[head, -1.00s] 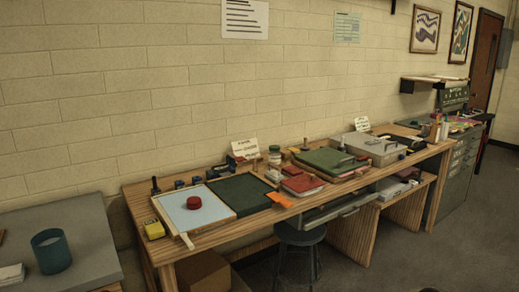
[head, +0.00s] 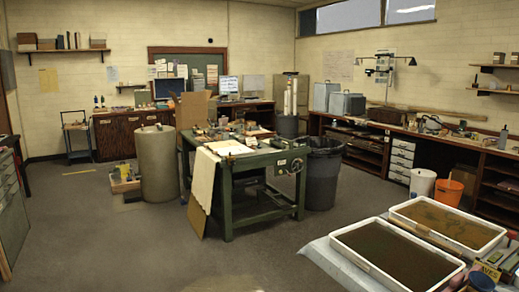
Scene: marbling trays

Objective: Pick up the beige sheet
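A beige sheet (head: 203,179) hangs over the left front edge of the green work table (head: 226,200) in the middle of the room. A flatter pale sheet (head: 229,147) lies on the table top; I cannot tell whether the two are joined. A brown board (head: 196,217) leans below the hanging sheet. Neither of my grippers shows in the head view.
Two white trays (head: 342,237) with brown contents stand at the lower right. A dark bin (head: 323,175) is right of the green table and a large beige cylinder (head: 156,165) is left of it. Open grey floor (head: 130,245) lies in front.

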